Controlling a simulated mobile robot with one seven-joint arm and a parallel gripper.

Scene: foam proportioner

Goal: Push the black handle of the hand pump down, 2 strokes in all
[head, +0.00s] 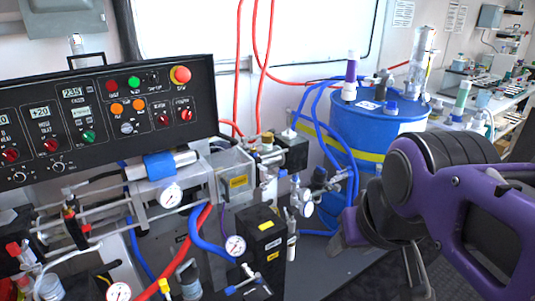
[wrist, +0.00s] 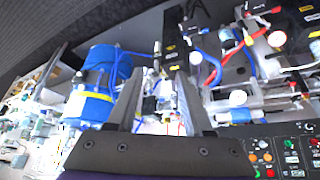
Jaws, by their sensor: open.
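I cannot pick out a hand pump with a black handle for sure in either view. A blue drum (head: 375,130) with upright fittings on its lid stands at the back right in the head view; it also shows at the left in the wrist view (wrist: 92,103). My gripper (wrist: 159,85) is open, with its two grey fingers apart and nothing seen between them. In the head view my purple arm fills the right side, in front of the drum and apart from the machine on the left.
A black control panel (head: 105,112) with knobs and displays stands at the left. Pipes, gauges and valves crowd the middle, with a black box (head: 262,245) low down. Red hoses (head: 238,60) hang behind. A cluttered white bench (head: 505,100) runs along the right.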

